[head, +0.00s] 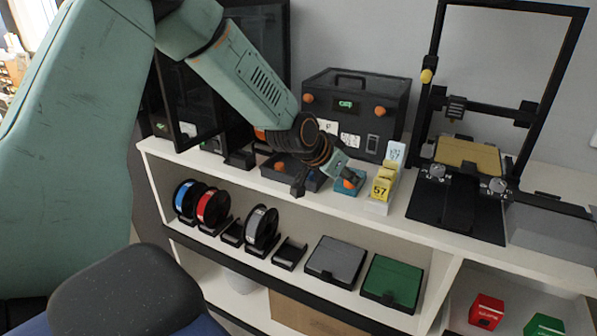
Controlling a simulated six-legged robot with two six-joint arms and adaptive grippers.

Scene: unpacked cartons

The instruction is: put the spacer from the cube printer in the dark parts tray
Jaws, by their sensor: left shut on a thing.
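My left gripper (350,178) is low over the white shelf top, at a small teal tray (341,191). It is shut on a small orange piece (350,184), which I take for the spacer; dark fingertips hide part of it. I cannot tell whether the piece touches the tray. A black enclosed printer (268,45), probably the cube printer, stands at the left behind my arm. My right gripper is not in view.
A white holder (376,207) with yellow cards stands right of the teal tray. Behind is a black case (340,85). An open-frame printer (455,200) stands right. Spools (212,208), a grey box (335,260) and a green box (392,283) sit one shelf lower.

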